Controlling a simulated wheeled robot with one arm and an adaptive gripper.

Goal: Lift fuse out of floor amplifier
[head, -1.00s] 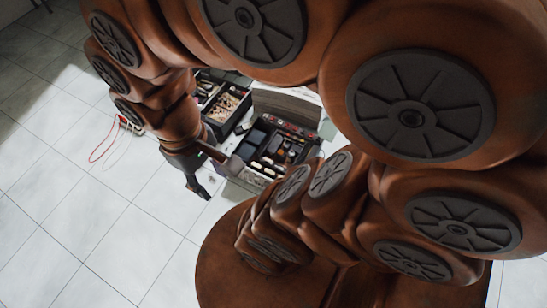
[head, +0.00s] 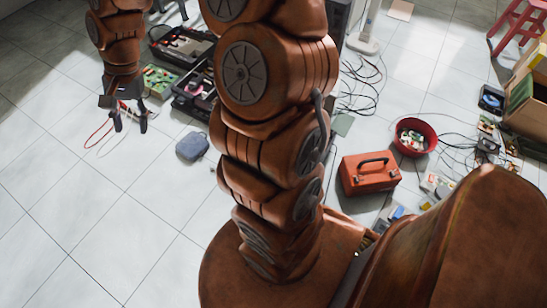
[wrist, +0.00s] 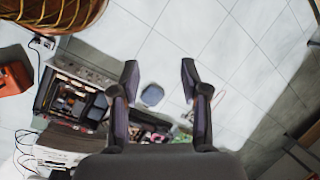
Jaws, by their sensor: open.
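The likely floor amplifier (wrist: 58,112) is an open case with black modules inside, at left in the wrist view. My arm hides it in the head view. I cannot make out the fuse. My gripper (head: 130,118) is at the upper left in the head view, over the white floor tiles. In the wrist view my gripper (wrist: 158,80) shows two fingers spread apart with nothing between them. The open case is to the left of the fingers there, apart from them.
A blue-grey pouch (head: 192,146) lies on the floor near a green circuit board (head: 158,80) and black open trays (head: 182,42). A red toolbox (head: 369,172), red bowl (head: 414,137) and loose cables (head: 365,85) lie to the right. The left foreground floor is clear.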

